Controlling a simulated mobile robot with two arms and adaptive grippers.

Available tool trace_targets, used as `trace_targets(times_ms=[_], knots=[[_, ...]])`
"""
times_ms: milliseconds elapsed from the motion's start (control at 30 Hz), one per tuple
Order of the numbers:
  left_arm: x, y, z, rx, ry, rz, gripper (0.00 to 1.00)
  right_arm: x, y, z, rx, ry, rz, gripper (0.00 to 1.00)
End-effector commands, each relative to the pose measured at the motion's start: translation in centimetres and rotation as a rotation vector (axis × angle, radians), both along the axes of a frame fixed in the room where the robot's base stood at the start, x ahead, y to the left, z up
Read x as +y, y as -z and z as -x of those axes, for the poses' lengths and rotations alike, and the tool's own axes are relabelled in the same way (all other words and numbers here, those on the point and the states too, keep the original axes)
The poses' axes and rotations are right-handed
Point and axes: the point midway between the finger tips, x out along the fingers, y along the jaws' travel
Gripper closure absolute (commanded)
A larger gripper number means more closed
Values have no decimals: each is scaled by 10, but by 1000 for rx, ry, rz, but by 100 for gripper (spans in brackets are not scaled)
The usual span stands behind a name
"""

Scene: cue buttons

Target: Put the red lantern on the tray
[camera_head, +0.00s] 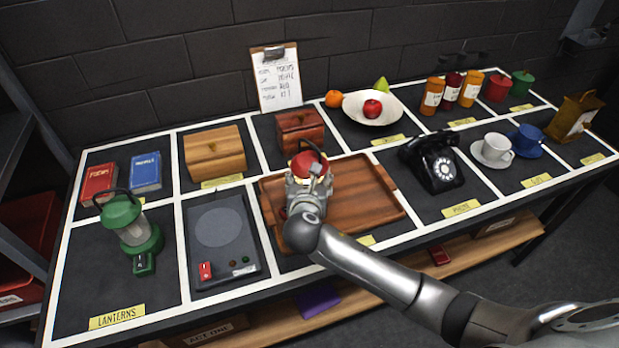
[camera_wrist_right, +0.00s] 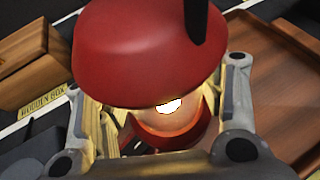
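The red lantern (camera_head: 308,164) is upright at the left part of the wooden tray (camera_head: 385,218). In the right wrist view its red lid (camera_wrist_right: 150,50) fills the top, with a lit bulb and red base below. My right gripper (camera_head: 309,188) is around the lantern's middle, a finger on each side, and looks shut on it. The fingertips are partly hidden by the lid. My gripper hides most of the base in the head view, so I cannot tell whether it touches the tray. My left gripper is not in view.
A green lantern (camera_head: 130,228) stands at the left, beside a dark panel with small buttons (camera_head: 222,240). A wooden box (camera_head: 214,152) and a smaller box (camera_head: 300,130) are behind. A black phone (camera_head: 438,165) is right of the tray. The tray's right half is clear.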

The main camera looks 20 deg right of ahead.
Motion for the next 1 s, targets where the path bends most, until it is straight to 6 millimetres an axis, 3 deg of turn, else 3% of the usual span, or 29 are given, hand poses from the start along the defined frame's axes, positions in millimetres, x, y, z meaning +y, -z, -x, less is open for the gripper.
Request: trace_targets(times_ms=[33, 167, 567, 767, 1000], knots=[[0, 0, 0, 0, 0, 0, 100, 0, 0, 0, 1, 0, 1, 31], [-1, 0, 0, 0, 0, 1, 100, 0, 0, 0, 1, 0, 1, 16], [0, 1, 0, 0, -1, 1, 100, 1, -3, 1, 1, 0, 1, 16], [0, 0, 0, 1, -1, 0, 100, 9, -13, 24, 1, -2, -1, 16], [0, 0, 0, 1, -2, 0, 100, 26, -32, 66, 1, -3, -2, 16]])
